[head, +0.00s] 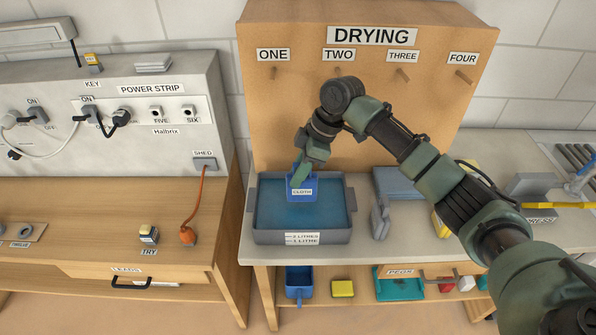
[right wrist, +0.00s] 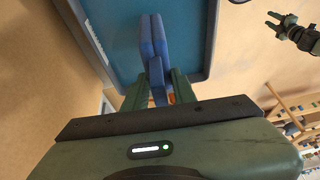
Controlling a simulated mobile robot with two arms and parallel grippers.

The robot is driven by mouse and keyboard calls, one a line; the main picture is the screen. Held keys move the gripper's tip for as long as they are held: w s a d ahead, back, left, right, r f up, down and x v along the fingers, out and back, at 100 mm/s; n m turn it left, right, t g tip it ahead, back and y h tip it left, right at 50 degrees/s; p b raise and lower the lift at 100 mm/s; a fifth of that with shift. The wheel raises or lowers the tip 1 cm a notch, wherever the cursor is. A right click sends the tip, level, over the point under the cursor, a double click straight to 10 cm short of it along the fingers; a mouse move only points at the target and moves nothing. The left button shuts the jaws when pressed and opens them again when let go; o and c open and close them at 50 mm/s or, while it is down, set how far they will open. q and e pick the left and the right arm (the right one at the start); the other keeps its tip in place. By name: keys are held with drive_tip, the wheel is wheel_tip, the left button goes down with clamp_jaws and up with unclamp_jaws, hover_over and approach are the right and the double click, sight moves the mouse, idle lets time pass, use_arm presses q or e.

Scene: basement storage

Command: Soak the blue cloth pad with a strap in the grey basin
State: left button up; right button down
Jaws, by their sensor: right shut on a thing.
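The blue cloth pad (head: 303,188), labelled CLOTH, is at the grey basin (head: 302,237), over its blue water. My right gripper (head: 301,178) is shut on the strap at the pad's upper end, and the pad hangs below it. In the right wrist view the pad (right wrist: 154,45) stands out from between the green fingers (right wrist: 157,90), in front of the basin's water (right wrist: 198,40). I cannot tell whether the pad's lower edge is in the water. My left gripper does not show clearly in the head view.
A wooden DRYING board (head: 290,110) with pegs stands behind the basin. A grey-blue block (head: 397,183) and a grey item (head: 380,217) lie to its right. On the left are a power strip (head: 160,110) and an orange cord (head: 204,200). The shelf below holds a blue scoop (head: 299,283) and a yellow sponge (head: 343,289).

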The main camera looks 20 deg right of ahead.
sight(294, 164)
drive_tip(key=shift+f+b, duration=1.05)
drive_tip(key=shift+f, duration=2.2)
wheel_tip(294, 164, up, 12)
drive_tip(key=p, duration=1.1)
drive_tip(key=shift+r, duration=0.1)
idle(1.3)
